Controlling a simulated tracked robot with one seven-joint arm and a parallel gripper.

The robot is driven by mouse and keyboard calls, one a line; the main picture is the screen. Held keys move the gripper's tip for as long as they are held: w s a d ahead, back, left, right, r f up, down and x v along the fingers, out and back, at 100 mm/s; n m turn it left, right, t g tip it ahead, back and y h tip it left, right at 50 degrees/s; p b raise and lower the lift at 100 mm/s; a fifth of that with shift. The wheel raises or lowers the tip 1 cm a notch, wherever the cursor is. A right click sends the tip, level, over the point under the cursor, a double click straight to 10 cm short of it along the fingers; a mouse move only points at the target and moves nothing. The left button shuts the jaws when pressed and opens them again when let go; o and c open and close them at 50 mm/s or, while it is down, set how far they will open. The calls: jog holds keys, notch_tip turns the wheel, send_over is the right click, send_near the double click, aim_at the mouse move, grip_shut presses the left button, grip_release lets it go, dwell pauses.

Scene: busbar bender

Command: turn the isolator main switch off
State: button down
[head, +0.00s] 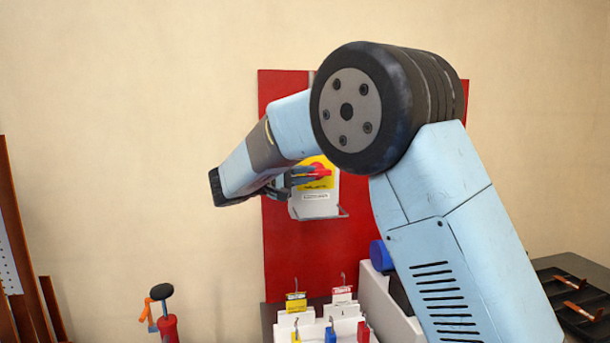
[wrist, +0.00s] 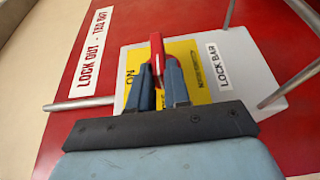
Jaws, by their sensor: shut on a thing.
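The isolator main switch is a red handle (wrist: 157,50) on a yellow plate (wrist: 206,86) in a pale grey box (wrist: 252,55). The word ON on the plate shows beside the handle in the wrist view. My gripper (wrist: 160,72) is shut on the red handle, one finger on each side of it. In the head view the handle (head: 320,171) and yellow plate (head: 322,183) show partly behind my arm, with my gripper (head: 300,178) reaching in from the left. Part of the plate is hidden behind the fingers.
The box is on a red board (head: 290,250) marked LOCK OUT - TAG OUT. A metal lock bar (wrist: 80,104) runs beside the box. Below stand white holders with tags and padlocks (head: 330,334). A red tool (head: 168,328) is at lower left, a black tray (head: 570,300) at right.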

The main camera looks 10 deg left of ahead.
jog(key=shift+f, duration=0.3)
jog(key=c, duration=1.4)
grip_release()
jog(key=shift+a, duration=0.1)
jog(key=o, duration=0.3)
jog(key=shift+r, duration=0.15)
jog(key=v, duration=1.3)
jog(key=shift+s+a, duration=0.2)
jog(key=shift+s, duration=0.15)
